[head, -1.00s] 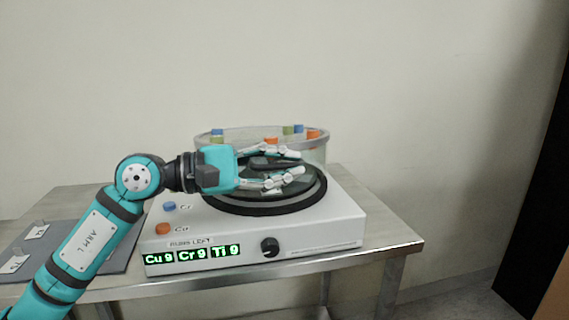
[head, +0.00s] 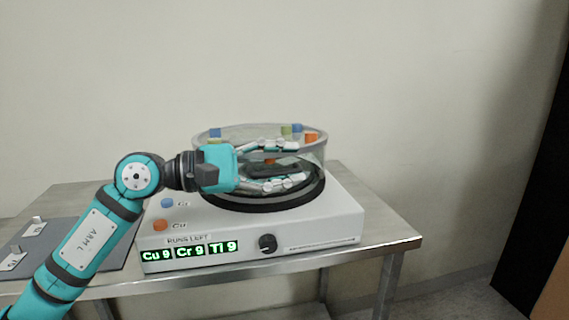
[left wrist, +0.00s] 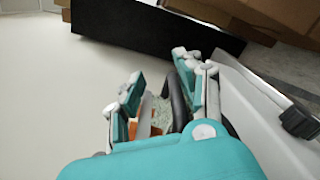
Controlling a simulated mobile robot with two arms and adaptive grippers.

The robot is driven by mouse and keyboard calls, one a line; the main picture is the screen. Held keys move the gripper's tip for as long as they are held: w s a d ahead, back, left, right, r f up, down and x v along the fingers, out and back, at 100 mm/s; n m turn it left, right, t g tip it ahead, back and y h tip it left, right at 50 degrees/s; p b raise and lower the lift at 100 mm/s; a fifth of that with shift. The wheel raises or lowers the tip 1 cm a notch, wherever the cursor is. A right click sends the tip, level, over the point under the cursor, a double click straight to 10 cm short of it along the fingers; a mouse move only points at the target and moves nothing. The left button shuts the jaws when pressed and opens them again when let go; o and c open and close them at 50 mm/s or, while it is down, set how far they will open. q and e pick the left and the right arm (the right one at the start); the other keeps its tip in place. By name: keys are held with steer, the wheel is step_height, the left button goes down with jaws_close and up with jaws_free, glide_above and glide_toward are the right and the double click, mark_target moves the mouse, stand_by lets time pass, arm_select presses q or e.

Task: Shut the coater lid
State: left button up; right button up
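The coater (head: 330,218) is a white box on the table, with a black round collar (head: 262,205) on top. Its clear, drum-like lid (head: 316,152) has a grey rim and shows above the collar; whether it touches the collar all round I cannot tell. My left gripper (head: 284,165) reaches in from the left at collar height, its fingers apart one above the other, partly seen through the clear wall. A dark part lies between them. In the left wrist view the fingers (left wrist: 160,90) are also apart, with a dark curved band between them. My right gripper is out of view.
Blue, green and orange blocks (head: 310,138) show at the lid. A grey mat (head: 60,240) with small tagged pieces lies left on the metal table (head: 400,238).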

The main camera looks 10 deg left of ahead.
arm_select(q)
steer(key=v, duration=1.2)
